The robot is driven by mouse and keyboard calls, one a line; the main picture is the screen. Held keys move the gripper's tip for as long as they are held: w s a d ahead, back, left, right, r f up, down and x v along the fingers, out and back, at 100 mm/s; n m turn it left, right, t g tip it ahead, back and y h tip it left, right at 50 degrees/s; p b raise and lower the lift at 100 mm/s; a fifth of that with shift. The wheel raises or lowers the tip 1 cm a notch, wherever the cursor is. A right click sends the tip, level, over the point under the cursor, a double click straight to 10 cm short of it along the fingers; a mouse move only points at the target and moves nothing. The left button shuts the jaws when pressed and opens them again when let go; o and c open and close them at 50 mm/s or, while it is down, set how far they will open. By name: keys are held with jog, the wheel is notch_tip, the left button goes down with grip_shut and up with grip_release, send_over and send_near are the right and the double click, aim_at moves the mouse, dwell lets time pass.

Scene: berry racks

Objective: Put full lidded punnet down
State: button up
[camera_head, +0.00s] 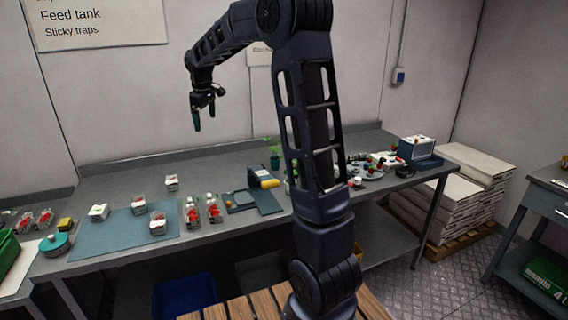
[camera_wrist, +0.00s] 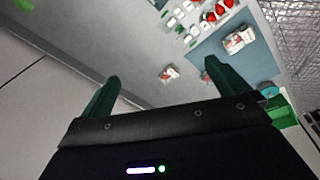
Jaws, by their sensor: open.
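My gripper (camera_head: 204,117) is raised well above the back of the grey bench (camera_head: 235,172), fingers pointing down, open and empty. In the wrist view its two green fingers (camera_wrist: 162,72) stand wide apart. A small clear punnet (camera_head: 172,182) with red and white showing sits on bare bench behind the blue-green mat (camera_head: 100,238); a similar punnet (camera_wrist: 169,74) shows beyond the fingers, not touching them. Another punnet with red contents (camera_head: 157,223) stands on the mat and also shows in the wrist view (camera_wrist: 237,40). Whether these are lidded is too small to tell.
A white-topped punnet (camera_head: 98,212) and a turquoise round item (camera_head: 54,244) are at left. Bare bench lies behind the mat.

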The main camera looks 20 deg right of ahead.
jog(key=s+d+r+m, duration=0.3)
jog(key=s+d, duration=0.3)
jog(key=s, duration=0.5)
jog(key=s+d+f+m+t, duration=0.1)
jog(key=s+d+f+m, duration=0.1)
jog(key=s, duration=0.7)
jog(key=s+d+f+m, duration=0.2)
jog(key=s+d+m, duration=0.1)
jog(key=s, duration=0.7)
jog(key=s+d+f+m+t, duration=0.1)
jog(key=s+d+f+m, duration=0.1)
jog(key=s, duration=0.8)
jog(key=shift+d+f+m+t, duration=0.35)
jog(key=shift+d+m, duration=0.15)
jog(key=shift+d, duration=0.7)
jog(key=shift+w, duration=0.1)
